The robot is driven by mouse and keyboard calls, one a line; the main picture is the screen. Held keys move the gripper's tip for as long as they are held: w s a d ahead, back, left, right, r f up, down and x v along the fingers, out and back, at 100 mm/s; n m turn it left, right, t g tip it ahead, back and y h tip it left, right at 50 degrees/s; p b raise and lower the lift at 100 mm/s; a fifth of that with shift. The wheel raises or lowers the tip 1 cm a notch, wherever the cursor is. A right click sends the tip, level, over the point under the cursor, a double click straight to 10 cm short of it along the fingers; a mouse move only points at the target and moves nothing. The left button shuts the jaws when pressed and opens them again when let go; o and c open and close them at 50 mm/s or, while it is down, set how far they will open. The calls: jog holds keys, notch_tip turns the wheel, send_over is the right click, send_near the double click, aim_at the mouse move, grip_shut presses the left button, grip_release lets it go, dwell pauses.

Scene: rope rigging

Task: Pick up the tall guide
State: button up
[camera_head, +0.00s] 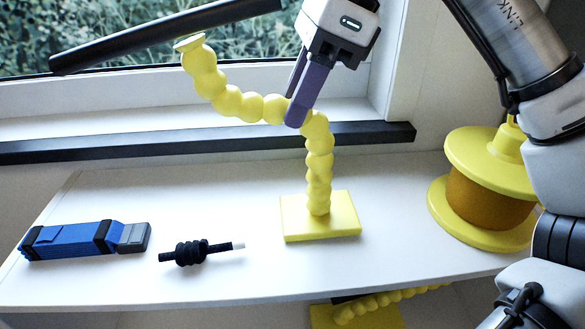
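The tall guide (319,165) is a yellow, beaded, bent stalk on a square yellow base (320,228). Its base appears to rest on the white shelf. The stalk rises upright, then bends left and up to a flared end. My gripper (297,108) comes down from above with dark purple fingers at the guide's upper bend. The near finger covers part of the stalk there. The far finger is mostly hidden, so I cannot tell whether the fingers are closed on the stalk or only around it.
A yellow spool (482,190) stands at right, beside my arm. A blue strapped case (75,240) and a black knobbed rod (190,252) lie at left. Another yellow beaded piece (385,300) is below the shelf edge. A dark bar (165,33) slants across the window.

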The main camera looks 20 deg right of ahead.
grip_shut()
dwell(1.0)
